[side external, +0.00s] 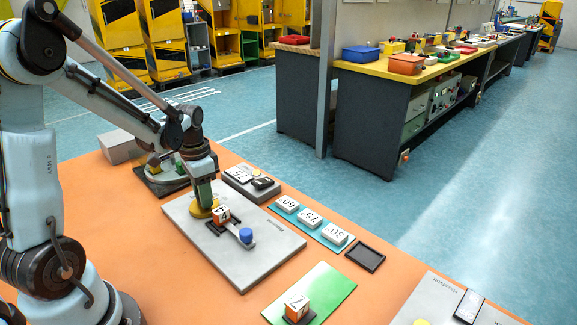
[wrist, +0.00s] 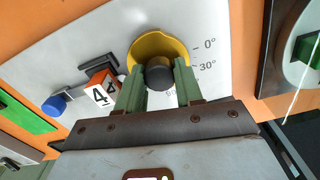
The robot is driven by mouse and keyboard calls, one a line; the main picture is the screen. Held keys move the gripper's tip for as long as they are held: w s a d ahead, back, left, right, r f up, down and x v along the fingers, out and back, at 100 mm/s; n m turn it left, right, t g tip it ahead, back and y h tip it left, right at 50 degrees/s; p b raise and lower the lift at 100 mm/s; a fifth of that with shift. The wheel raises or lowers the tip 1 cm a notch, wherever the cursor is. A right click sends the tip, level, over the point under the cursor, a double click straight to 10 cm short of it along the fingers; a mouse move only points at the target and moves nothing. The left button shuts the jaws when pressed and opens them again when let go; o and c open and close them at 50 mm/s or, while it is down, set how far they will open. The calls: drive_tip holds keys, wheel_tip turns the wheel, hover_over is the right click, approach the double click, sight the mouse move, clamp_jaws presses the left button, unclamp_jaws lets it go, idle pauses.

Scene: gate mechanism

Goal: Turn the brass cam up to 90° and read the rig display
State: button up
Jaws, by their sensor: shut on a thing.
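The brass cam (wrist: 148,47) is a yellow disc with a dark round knob (wrist: 158,74), mounted on a light grey plate (side external: 262,268). My gripper (wrist: 157,82) has its green fingers on both sides of the knob, shut on it; in the side view my gripper (side external: 205,200) stands over the cam (side external: 198,211). Marks for 0° and 30° show on the plate right of the cam; a lower mark is partly hidden by a finger. An orange-and-white cube marked 4 (wrist: 100,92) sits in a dark holder beside the cam. I cannot tell the display's reading.
A blue cylinder (side external: 246,236) stands at the holder's end. A grey box (side external: 238,184) with a white number tile is behind the plate. Numbered white tiles (side external: 310,217) lie on a teal strip. A black tray (side external: 365,257) and green mat (side external: 330,285) with another cube are nearer.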

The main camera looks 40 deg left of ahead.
drive_tip(key=o, duration=1)
drive_tip(key=shift+o, duration=0.2)
drive_tip(key=shift+r, duration=0.1)
wheel_tip(320, 180, up, 12)
drive_tip(key=s+d+f+n+t, duration=0.1)
drive_tip(key=d+t, duration=0.2)
drive_tip(key=d, duration=0.5)
drive_tip(key=s+d+n+t, duration=0.1)
drive_tip(key=d+t, duration=0.3)
drive_tip(key=d, duration=0.4)
drive_tip(key=shift+s+d+f, duration=0.25)
drive_tip(key=shift+f, duration=0.1)
